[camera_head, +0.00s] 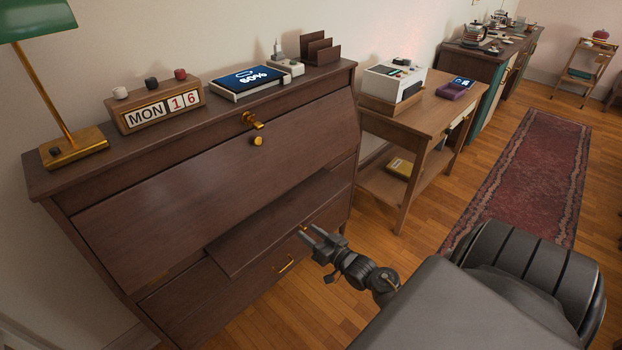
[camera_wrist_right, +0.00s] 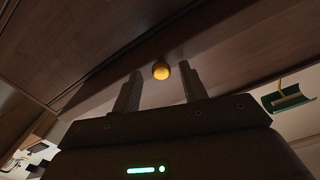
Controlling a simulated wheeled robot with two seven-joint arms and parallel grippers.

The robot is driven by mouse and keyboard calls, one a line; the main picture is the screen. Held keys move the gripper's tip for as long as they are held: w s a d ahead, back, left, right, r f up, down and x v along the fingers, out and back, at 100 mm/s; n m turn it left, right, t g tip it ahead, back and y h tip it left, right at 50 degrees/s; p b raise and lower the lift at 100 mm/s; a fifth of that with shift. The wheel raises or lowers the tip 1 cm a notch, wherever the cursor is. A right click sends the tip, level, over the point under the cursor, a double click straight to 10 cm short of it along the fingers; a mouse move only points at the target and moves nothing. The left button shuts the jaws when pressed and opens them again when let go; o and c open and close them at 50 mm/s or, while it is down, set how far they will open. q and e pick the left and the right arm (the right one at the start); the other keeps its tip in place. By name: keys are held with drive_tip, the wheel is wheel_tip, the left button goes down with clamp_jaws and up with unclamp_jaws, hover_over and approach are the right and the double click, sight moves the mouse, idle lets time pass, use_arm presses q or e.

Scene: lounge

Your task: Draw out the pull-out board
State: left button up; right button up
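The dark wood bureau has a slanted front (camera_head: 225,170) that is closed. Below it, the pull-out board (camera_head: 270,225) stands out from the bureau, its top face showing. A small brass knob (camera_head: 303,228) sits on the board's front edge. My right gripper (camera_head: 308,234) is at this knob, its fingers pointing toward the board. In the right wrist view the knob (camera_wrist_right: 160,70) is between the two spread fingers, near their tips, with a gap on each side. My left gripper is not in view.
A drawer with a brass handle (camera_head: 285,264) is below the board. A brass knob (camera_head: 257,140) is on the slanted front. A lamp (camera_head: 75,145), calendar (camera_head: 155,108) and tablet (camera_head: 247,80) stand on top. A side table (camera_head: 425,105) is at right; floor beside the bureau is clear.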

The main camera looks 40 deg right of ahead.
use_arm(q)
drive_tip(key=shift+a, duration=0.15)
use_arm(e)
drive_tip(key=shift+w+a, duration=0.1)
drive_tip(key=shift+w, duration=0.05)
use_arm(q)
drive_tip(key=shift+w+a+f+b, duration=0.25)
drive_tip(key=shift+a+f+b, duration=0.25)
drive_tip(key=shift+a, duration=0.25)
use_arm(e)
drive_tip(key=s, duration=1)
drive_tip(key=shift+s+d, duration=0.35)
drive_tip(key=shift+s, duration=0.05)
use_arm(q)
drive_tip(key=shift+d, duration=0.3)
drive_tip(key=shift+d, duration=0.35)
